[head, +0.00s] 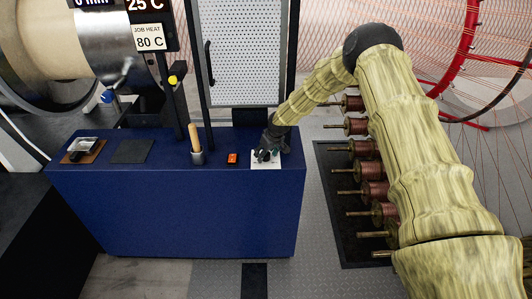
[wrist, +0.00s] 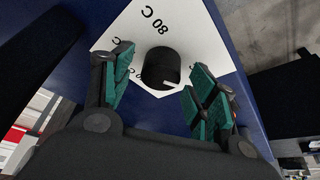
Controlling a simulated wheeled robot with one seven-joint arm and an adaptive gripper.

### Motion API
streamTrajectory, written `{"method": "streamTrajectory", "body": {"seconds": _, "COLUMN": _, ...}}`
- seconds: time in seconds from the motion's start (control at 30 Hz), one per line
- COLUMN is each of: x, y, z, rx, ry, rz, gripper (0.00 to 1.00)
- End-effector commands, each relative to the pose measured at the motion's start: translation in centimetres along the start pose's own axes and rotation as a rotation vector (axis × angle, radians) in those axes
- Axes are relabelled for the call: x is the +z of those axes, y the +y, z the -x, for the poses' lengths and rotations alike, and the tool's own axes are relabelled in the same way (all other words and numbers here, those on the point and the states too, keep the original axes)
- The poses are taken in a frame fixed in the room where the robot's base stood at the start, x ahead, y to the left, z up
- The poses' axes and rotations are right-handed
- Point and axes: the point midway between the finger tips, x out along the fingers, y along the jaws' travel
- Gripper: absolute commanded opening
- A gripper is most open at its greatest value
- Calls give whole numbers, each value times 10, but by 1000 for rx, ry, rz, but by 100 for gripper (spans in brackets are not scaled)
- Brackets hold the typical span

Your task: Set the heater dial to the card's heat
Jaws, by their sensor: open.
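The heater dial is a black round knob (wrist: 160,66) on a white plate (wrist: 195,48), seen from above in the wrist view. A short white mark on the knob points toward the lower right of that view, away from the printed "80 C" at the plate's top. Other plate labels are partly hidden by my fingers. In the head view the plate (head: 271,165) lies on the blue bench's right end. The card (head: 149,37) reads "JOB HEAT 80 C". My gripper (wrist: 158,88) is open, with green-padded fingers on either side of the knob, apart from it.
The blue bench (head: 180,215) also bears an orange switch (head: 232,159), a cup with a wooden handle (head: 197,150), a black pad (head: 132,151) and a brown tray (head: 94,156). A display above the card reads "25 C". Several copper spools (head: 365,149) stand right of the bench.

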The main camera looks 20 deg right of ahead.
Motion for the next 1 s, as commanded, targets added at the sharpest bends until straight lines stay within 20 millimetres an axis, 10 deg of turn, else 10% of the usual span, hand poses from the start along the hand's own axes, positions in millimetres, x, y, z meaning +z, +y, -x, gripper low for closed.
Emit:
{"method": "streamTrajectory", "body": {"seconds": 0.2, "x": 0, "y": 0, "z": 0, "rx": 0, "ry": 0, "rz": 0, "gripper": 58}}
{"method": "streamTrajectory", "body": {"seconds": 0.47, "x": 0, "y": 0, "z": 0, "rx": 0, "ry": 0, "rz": 0, "gripper": 12}}
{"method": "streamTrajectory", "body": {"seconds": 1.0, "x": 0, "y": 0, "z": -2, "rx": 51, "ry": 1, "rz": -113, "gripper": 13}}
